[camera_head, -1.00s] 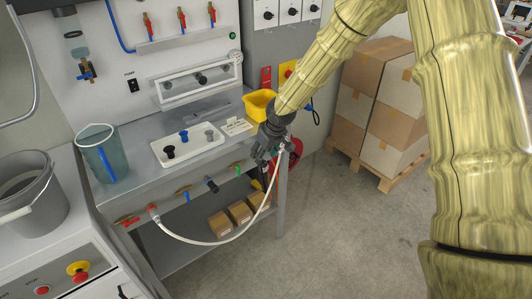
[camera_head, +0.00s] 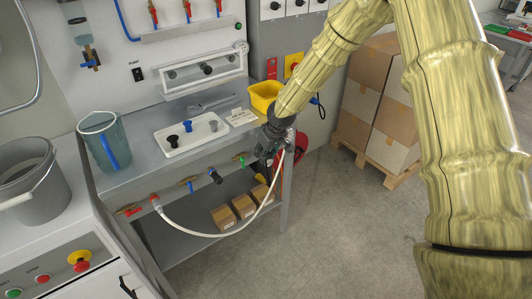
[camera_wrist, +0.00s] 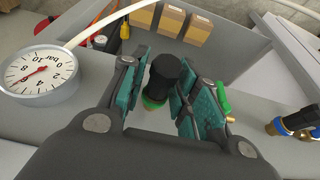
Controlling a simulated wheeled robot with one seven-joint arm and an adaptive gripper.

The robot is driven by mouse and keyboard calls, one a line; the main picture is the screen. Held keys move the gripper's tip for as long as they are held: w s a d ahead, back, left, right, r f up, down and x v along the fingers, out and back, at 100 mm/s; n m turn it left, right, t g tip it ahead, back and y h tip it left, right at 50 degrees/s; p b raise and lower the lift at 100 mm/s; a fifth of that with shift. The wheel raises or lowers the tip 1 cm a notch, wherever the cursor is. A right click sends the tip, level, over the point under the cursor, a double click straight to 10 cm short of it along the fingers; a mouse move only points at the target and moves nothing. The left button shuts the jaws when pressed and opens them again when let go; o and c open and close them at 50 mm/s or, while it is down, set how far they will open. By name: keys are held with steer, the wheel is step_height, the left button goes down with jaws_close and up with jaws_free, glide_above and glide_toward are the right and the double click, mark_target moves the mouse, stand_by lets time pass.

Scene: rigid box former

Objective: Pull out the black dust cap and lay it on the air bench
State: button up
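The black dust cap (camera_wrist: 165,75) sits on a fitting with a green ring and brass at its base. In the wrist view it stands between the teal finger pads of my gripper (camera_wrist: 160,98), with a gap on its left side; contact on the right cannot be told. My gripper is open around it. In the head view my gripper (camera_head: 269,150) is at the right end of the front edge of the air bench (camera_head: 140,150) and hides the cap. The bench top is grey, with bare patches around a white tray.
The white tray (camera_head: 192,147) holds black, blue and grey pieces. A yellow bin (camera_head: 263,94) and blue-handled jug (camera_head: 104,140) stand on the bench. A pressure gauge (camera_wrist: 40,74) and white hose (camera_head: 215,235) are near my gripper. A green handle (camera_wrist: 223,97) is close to the right finger.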

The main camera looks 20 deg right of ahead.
mark_target(271, 158)
jaws_close()
steer(key=shift+s+d+f, duration=0.1)
steer(key=shift+s+d, duration=0.15)
steer(key=shift+s, duration=0.3)
steer(key=shift+s, duration=0.15)
steer(key=shift+s+d, duration=0.15)
steer(key=shift+s, duration=0.3)
steer(key=shift+s, duration=0.1)
steer(key=shift+s+d, duration=0.15)
steer(key=shift+s, duration=0.2)
steer(key=shift+s+d, duration=0.1)
steer(key=shift+s, duration=0.1)
steer(key=shift+s+d, duration=0.15)
steer(key=shift+s, duration=0.25)
